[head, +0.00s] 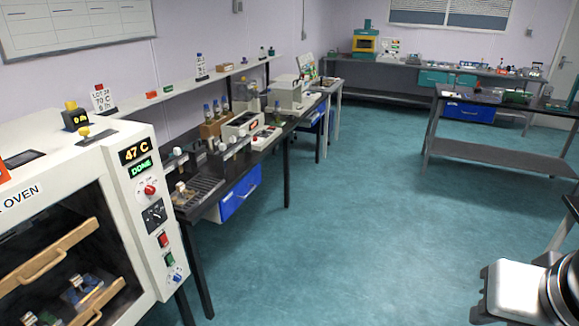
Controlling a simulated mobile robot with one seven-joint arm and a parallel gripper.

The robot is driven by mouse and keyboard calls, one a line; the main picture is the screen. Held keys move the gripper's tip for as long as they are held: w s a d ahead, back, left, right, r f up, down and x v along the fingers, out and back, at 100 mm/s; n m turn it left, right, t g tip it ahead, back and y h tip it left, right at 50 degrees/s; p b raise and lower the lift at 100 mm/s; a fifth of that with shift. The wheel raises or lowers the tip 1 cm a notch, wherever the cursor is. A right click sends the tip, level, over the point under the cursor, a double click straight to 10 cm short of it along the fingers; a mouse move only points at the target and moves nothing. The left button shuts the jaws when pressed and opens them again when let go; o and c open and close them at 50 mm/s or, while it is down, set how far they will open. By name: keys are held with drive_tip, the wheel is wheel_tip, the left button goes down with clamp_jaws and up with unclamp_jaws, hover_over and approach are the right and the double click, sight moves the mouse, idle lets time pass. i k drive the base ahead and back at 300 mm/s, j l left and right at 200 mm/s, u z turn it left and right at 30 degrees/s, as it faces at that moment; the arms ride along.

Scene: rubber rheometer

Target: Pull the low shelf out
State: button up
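The white oven (140,215) fills the lower left of the head view, its dark front facing me. Two wooden shelf fronts show there. The upper one (75,245) has a grip at its middle. The low shelf (100,300) shows below it near the bottom edge, partly cut off by the frame. Small blue and metal pieces (80,291) show between the two fronts. I cannot tell whether glass covers the opening. Part of my arm (512,290) shows at the bottom right, far from the oven. My gripper's fingers are not in view.
The oven panel reads 47 C and DONE (141,168). A dark bench (277,143) with instruments and a blue drawer (240,193) runs along the left wall. Tables (500,155) stand at the back right. The teal floor (350,230) in the middle is clear.

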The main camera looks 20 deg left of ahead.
sight(45, 291)
drive_tip(key=i+j+u, duration=0.1)
drive_tip(key=i+u, duration=0.2)
drive_tip(key=u, duration=0.15)
drive_tip(key=i+u, duration=0.45)
drive_tip(key=i+l+u, duration=0.1)
drive_tip(key=u, duration=0.4)
drive_tip(key=i+j+u, duration=0.2)
drive_tip(key=u, duration=0.3)
drive_tip(key=i+u, duration=0.75)
drive_tip(key=u, duration=0.25)
drive_tip(key=i+j+u, duration=0.15)
drive_tip(key=i, duration=0.55)
